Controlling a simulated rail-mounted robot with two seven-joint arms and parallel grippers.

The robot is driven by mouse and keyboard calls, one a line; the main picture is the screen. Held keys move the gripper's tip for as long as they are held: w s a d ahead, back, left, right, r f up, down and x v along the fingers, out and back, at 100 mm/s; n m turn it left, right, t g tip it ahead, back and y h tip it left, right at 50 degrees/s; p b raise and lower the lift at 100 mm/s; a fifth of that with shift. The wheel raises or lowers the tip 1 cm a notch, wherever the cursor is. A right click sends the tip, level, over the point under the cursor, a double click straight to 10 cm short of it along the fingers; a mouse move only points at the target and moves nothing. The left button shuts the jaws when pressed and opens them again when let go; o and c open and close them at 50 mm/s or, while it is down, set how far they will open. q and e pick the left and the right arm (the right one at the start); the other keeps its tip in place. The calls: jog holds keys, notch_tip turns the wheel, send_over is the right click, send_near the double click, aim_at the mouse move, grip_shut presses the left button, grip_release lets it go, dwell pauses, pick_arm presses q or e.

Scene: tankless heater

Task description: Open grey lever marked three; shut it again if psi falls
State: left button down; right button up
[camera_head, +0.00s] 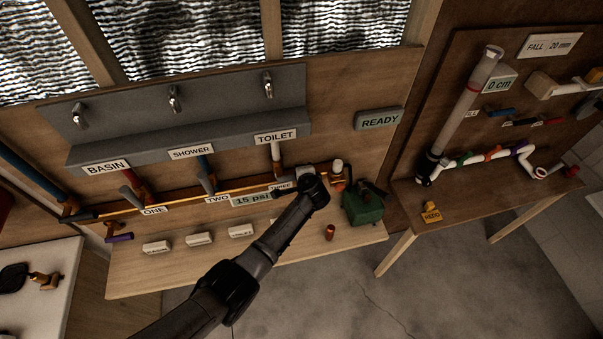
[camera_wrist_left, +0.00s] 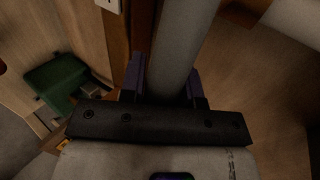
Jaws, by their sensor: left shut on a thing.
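My left gripper is shut on a thick grey lever (camera_wrist_left: 184,40). In the left wrist view, the gripper's purple fingers (camera_wrist_left: 166,82) lie on both sides of it. In the head view, my left arm reaches up to the label THREE (camera_head: 280,187), and its wrist hides most of that lever. The pressure display (camera_head: 252,200) reads 15 psi. Grey lever one (camera_head: 130,198) and grey lever two (camera_head: 208,183) stand tilted beside their labels. The TOILET sign (camera_head: 276,137) is above the third pipe. My right gripper is not in view.
A READY sign (camera_head: 379,120) is on the wooden wall. A green box (camera_head: 362,205) stands just right of my wrist, with a small brown cylinder (camera_head: 330,232) nearby. White labelled blocks (camera_head: 199,239) lie along the bench front. Another bench with pipes is at the right.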

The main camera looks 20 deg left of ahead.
pick_arm(q)
jog(key=c, duration=0.8)
grip_release()
jog(key=shift+s+d+r, duration=0.25)
jog(key=shift+s+r, duration=0.05)
jog(key=shift+s, duration=0.1)
jog(key=v, duration=1.2)
jog(key=shift+s+d+r, duration=0.1)
jog(key=shift+s+d, duration=0.1)
